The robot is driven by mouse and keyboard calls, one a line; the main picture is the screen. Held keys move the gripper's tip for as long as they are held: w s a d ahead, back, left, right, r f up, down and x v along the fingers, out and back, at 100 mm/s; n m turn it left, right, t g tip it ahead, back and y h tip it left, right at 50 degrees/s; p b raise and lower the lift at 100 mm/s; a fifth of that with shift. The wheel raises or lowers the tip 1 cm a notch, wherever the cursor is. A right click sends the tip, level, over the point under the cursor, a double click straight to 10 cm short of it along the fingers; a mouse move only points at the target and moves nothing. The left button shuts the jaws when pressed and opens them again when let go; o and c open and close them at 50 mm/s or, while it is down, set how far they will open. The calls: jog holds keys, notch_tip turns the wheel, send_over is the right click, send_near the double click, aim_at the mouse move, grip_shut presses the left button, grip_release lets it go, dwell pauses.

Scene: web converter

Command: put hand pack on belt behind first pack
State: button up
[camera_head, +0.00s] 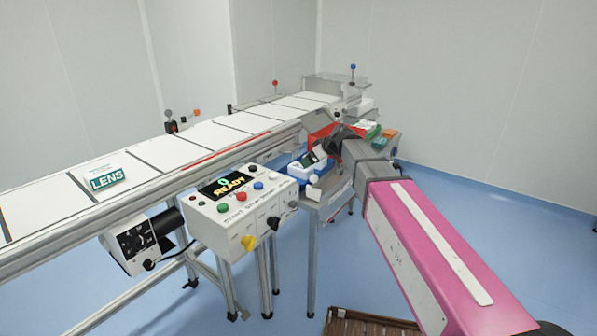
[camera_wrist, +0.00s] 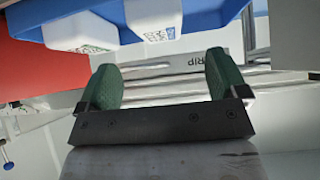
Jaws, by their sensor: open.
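A white pack with a green LENS label (camera_head: 104,176) lies on the belt (camera_head: 172,151) at the left. My gripper (camera_head: 334,140) is over the side table, beside a blue tray (camera_head: 297,173). In the wrist view my gripper (camera_wrist: 163,80) is open, with two green finger pads apart and nothing between them. White packs (camera_wrist: 154,17) (camera_wrist: 84,31) with printed codes sit in the blue tray (camera_wrist: 207,20), just beyond the fingertips. I cannot tell which of them is the hand pack.
A control box (camera_head: 240,207) reading READY stands in front of the belt. A red bin (camera_head: 322,131) and green and orange items (camera_head: 381,134) are on the side table. A brown slatted pallet (camera_head: 368,324) lies on the floor. The belt right of the LENS pack looks clear.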

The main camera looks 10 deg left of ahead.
aim_at(301, 166)
jog(key=x, duration=0.8)
jog(key=shift+w+a+f, duration=0.15)
jog(key=shift+w+a, duration=0.05)
jog(key=shift+a, duration=0.1)
jog(key=c, duration=1.2)
jog(key=shift+o, duration=0.2)
